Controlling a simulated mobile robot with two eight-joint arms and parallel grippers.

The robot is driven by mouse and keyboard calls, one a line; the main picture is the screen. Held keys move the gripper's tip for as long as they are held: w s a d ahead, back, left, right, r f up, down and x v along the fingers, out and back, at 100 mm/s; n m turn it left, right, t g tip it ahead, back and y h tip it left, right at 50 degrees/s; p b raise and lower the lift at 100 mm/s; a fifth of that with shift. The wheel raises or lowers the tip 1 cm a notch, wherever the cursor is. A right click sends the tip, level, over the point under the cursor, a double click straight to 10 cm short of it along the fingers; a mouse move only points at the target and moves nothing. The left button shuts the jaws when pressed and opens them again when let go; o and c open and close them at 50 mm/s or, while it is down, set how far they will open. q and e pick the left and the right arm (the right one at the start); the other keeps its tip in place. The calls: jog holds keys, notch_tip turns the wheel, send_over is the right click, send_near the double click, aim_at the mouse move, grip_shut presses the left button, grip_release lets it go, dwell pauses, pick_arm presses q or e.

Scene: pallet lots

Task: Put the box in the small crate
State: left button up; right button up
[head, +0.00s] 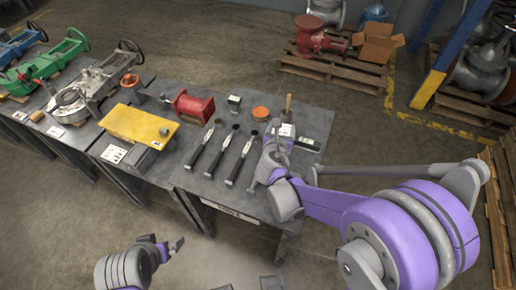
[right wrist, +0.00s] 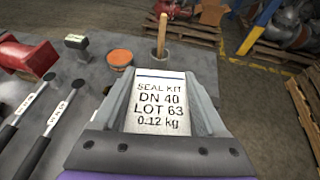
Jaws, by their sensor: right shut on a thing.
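My right gripper (head: 279,142) is shut on a small white box (right wrist: 159,103) over the right end of the dark workbench. The right wrist view shows its label, "SEAL KIT DN 40 LOT 63 0.12 kg", between the two fingers. The box's top (head: 286,130) also shows in the head view. My left gripper (head: 164,241) is in front of the bench at the lower left, empty, its fingers apart. I cannot make out a small crate for certain. A dark, low thing with a white label (head: 315,130) lies right of the held box, partly hidden by my gripper.
Several black-handled tools (head: 240,157) lie left of my right gripper. Behind are an orange round tin (head: 261,112), a wooden handle (head: 288,103) and a red part (head: 194,107). A yellow plate (head: 138,125) is farther left. A cardboard box (head: 378,42) sits on a back pallet.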

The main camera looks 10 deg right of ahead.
pick_arm(q)
notch_tip(320, 180, down, 11)
jog(key=b, duration=0.8)
pick_arm(e)
jog(key=d+f, duration=0.1)
jog(key=f, duration=0.3)
jog(key=d+f+m+h, duration=0.1)
jog(key=f, duration=0.3)
jog(key=d+f+g+h, duration=0.1)
jog(key=d+f, duration=0.1)
jog(key=f, duration=0.2)
jog(key=shift+w+f+m, duration=0.1)
jog(key=shift+f+m, duration=0.25)
jog(key=shift+m, duration=0.05)
jog(key=shift+f, duration=0.1)
jog(key=o, duration=1.2)
